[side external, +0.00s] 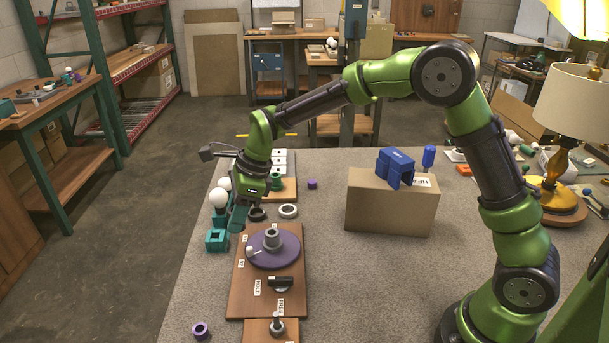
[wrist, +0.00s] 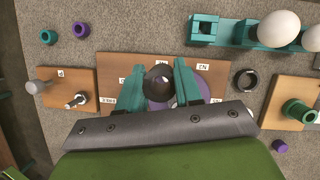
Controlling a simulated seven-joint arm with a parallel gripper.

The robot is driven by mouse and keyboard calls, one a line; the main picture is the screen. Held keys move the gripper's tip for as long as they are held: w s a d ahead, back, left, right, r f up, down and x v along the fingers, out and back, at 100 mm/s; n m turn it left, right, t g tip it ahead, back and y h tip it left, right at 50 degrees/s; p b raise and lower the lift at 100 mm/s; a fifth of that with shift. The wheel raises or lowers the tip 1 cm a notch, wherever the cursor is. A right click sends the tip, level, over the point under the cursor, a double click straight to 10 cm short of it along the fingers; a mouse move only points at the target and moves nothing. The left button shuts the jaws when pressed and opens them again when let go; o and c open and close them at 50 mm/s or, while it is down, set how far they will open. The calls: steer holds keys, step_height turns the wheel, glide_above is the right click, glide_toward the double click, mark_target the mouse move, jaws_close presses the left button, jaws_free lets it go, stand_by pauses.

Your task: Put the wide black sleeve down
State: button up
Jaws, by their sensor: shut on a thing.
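My gripper (side external: 238,217) is low over the far left end of the wooden board in the side view. In the wrist view its teal fingers (wrist: 160,82) are shut on a dark, round-looking piece, which I take for the wide black sleeve (wrist: 158,80). It hangs above the board and purple disc (wrist: 207,88).
The wooden board (side external: 240,294) bears the purple disc (side external: 258,257) with a grey sleeve (side external: 272,239), and a black handle (side external: 281,281). Grey table is free right of the board, before the cardboard box (side external: 385,208).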

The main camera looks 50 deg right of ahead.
steer(key=s+d+f+n+g+h, duration=0.1)
steer(key=s+d+f+n+g, duration=0.15)
steer(key=s+d+n, duration=0.6)
steer(key=s+d+f+n+g, duration=0.1)
steer(key=s+d+n+g, duration=0.3)
steer(key=s+n, duration=0.65)
steer(key=shift+m+t, duration=0.35)
steer(key=shift+m, duration=0.55)
steer(key=shift+s+d+f, duration=0.2)
steer(key=shift+s+f, duration=0.1)
steer(key=shift+f, duration=1)
steer(key=shift+s+d+f, duration=0.15)
steer(key=shift+s+f, duration=0.1)
steer(key=shift+f, duration=1)
steer(key=shift+s+d+f, duration=0.2)
steer(key=shift+s+f, duration=0.1)
steer(key=shift+f, duration=1)
steer(key=shift+f, duration=0.15)
steer(key=o, duration=1)
